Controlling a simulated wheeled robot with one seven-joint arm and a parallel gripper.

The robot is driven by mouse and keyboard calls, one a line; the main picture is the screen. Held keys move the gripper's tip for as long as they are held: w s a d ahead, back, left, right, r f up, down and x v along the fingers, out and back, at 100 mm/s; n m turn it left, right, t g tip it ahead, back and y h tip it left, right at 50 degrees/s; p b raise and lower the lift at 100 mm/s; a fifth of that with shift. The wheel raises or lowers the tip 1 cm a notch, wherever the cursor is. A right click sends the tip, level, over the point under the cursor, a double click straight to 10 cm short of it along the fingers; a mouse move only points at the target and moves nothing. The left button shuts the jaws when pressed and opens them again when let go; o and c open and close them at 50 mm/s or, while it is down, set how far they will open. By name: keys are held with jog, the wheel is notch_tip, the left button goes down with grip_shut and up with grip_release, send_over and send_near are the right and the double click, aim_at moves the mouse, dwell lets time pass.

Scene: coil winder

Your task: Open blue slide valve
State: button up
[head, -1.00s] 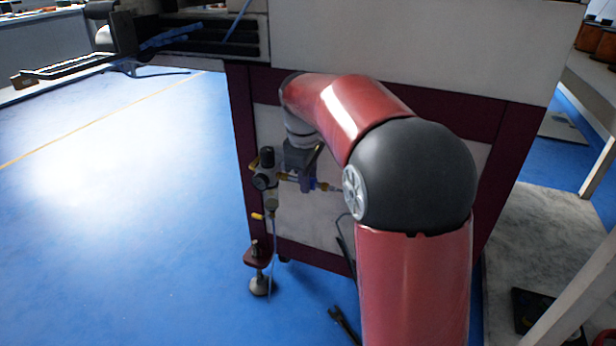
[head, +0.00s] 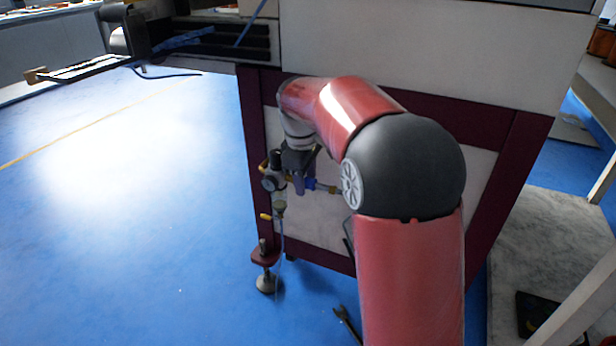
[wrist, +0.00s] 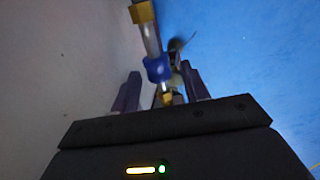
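The blue slide valve is a short blue sleeve (wrist: 157,68) on a thin metal air line with brass fittings. In the head view the blue sleeve (head: 311,184) shows just right of my fingers, on the line from the regulator at the machine's left leg. My gripper (wrist: 161,90) is open. Its two dark fingers stand apart on either side of the line in the wrist view, with the sleeve beyond and between them. I cannot tell whether either finger touches it. In the head view my gripper (head: 299,180) is small and partly hidden among the fittings.
A dark regulator (head: 272,180) with brass fittings is close beside my gripper. The dark red machine frame (head: 255,130) and its white panel stand behind. A levelling foot (head: 267,282) is below. A dark tool (head: 345,322) lies on the blue floor, which is open at left.

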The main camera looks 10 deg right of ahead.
jog(key=r, duration=0.2)
jog(key=r+p, duration=0.1)
jog(key=r, duration=0.3)
jog(key=shift+s+a+r+p, duration=0.3)
jog(key=shift+s+r+p, duration=0.05)
jog(key=shift+s+r, duration=0.15)
jog(key=shift+r, duration=0.35)
jog(key=s+d+r+m+t+p, duration=0.2)
jog(key=s+r+m+p, duration=0.15)
jog(key=s, duration=0.75)
jog(key=s+d+r+m+t+p, duration=0.15)
jog(key=s+m, duration=0.25)
jog(key=s, duration=0.6)
jog(key=s+f+m, duration=0.1)
jog(key=s, duration=0.1)
jog(key=s+f+m+p, duration=0.1)
jog(key=s, duration=0.2)
jog(key=s+f+m+y, duration=0.1)
jog(key=s, duration=0.2)
jog(key=shift+s+a+t, duration=0.1)
jog(key=shift+s+t, duration=0.1)
jog(key=shift+t, duration=0.15)
